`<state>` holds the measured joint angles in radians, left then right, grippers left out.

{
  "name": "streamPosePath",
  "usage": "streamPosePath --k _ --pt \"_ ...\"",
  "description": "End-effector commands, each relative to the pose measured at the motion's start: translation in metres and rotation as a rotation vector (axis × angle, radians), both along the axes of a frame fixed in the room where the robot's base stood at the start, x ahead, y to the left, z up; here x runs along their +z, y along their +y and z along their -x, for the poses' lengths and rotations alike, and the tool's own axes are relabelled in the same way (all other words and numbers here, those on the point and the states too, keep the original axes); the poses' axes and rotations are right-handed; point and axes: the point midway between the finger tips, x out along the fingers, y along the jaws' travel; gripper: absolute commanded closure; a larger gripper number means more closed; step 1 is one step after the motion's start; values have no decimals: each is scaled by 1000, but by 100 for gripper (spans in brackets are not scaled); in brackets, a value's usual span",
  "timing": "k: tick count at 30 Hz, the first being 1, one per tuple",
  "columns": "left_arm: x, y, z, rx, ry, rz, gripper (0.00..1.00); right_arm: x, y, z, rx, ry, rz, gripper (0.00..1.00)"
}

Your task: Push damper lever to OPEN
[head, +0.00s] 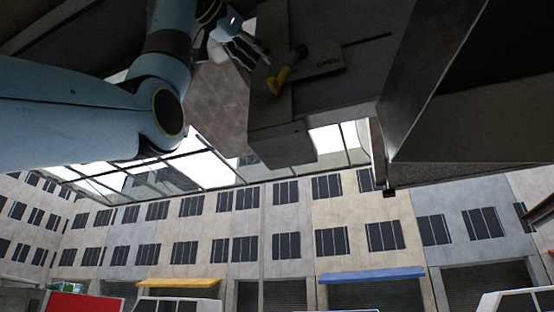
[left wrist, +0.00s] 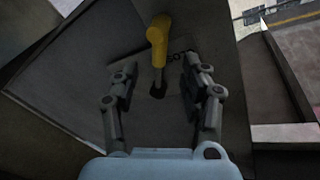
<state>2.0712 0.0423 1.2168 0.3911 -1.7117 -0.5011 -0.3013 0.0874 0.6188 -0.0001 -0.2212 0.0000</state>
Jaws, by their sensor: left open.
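The damper lever (head: 278,80) has a yellow knob and shows near the top middle of the head view, by a grey plate marked OPEN (head: 328,64). In the left wrist view the yellow lever (left wrist: 157,42) stands ahead of my left gripper, roughly in line with the gap between its fingers. My left gripper (head: 262,58) is beside the lever, to its upper left in the head view. It also shows in the left wrist view (left wrist: 154,70), with its fingers spread and nothing held. Whether a finger touches the lever I cannot tell. My right gripper is not in view.
A dark slot (head: 368,40) runs to the right of the lever. A large dark metal body (head: 470,90) hangs at the right of the head view. A grey block (head: 283,145) sits below the lever. Building fronts (head: 285,225) lie far behind.

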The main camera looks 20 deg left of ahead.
Motion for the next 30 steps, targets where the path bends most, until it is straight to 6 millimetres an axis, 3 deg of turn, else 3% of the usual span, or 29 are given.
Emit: streamPosePath --k 4,9,15,22,30 --pt "3 -11 -30 -1 5 -1 55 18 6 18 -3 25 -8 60" --pt "3 -19 -53 1 3 0 55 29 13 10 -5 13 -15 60" --pt "1 -23 -64 1 2 -1 55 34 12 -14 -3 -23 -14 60" --pt "0 -23 -65 1 2 -1 55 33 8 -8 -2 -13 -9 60" --pt "0 -23 -64 1 2 -1 90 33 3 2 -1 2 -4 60"
